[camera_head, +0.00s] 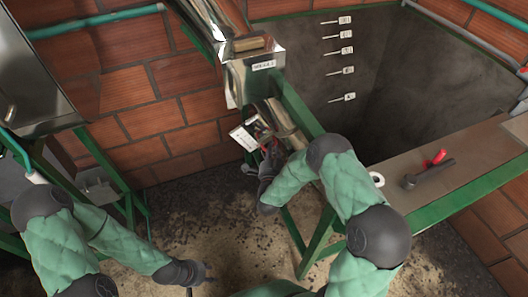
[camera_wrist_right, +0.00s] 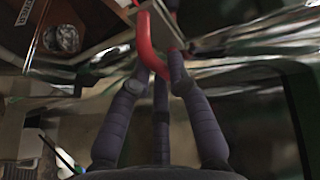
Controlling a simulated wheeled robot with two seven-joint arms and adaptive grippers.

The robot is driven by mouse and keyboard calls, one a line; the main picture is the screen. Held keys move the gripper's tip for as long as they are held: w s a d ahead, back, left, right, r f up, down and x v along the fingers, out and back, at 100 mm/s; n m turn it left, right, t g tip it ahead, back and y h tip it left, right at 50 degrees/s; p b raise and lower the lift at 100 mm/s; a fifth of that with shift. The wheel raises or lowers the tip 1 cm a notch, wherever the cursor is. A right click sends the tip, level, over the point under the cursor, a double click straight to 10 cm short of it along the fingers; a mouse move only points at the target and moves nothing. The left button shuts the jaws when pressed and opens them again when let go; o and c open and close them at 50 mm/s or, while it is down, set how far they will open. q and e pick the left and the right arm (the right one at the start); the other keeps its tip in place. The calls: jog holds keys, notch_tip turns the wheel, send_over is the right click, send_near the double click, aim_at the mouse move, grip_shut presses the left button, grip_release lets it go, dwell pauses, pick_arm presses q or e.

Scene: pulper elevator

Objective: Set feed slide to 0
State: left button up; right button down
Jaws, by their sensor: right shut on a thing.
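The feed slide has a red handle (camera_head: 264,143) below the shiny metal box and chute, beside a small white label plate (camera_head: 243,138). My right gripper (camera_head: 270,158) is at this handle. In the right wrist view the curved red handle (camera_wrist_right: 147,42) runs between the dark fingers of my right gripper (camera_wrist_right: 158,78), which are shut on it. It joins a metal plate (camera_wrist_right: 196,28). The slide's scale marks cannot be read. My left gripper (camera_head: 205,274) hangs low over the ground, away from the slide; its finger opening is unclear.
The labelled metal box (camera_head: 255,70) stands above the slide, with green frame legs (camera_head: 312,243) close to my right arm. A ledge (camera_head: 440,180) at right carries a red-and-black tool (camera_head: 428,172) and a white ring (camera_head: 376,179). A pit with several level tags lies behind.

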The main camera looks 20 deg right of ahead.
jog(key=shift+s+f, duration=0.1)
jog(key=shift+f, duration=0.1)
jog(key=c, duration=1.1)
grip_release()
jog(key=shift+d+f, duration=0.1)
jog(key=shift+d, duration=0.05)
jog(key=shift+c, duration=0.2)
jog(key=v, duration=1.2)
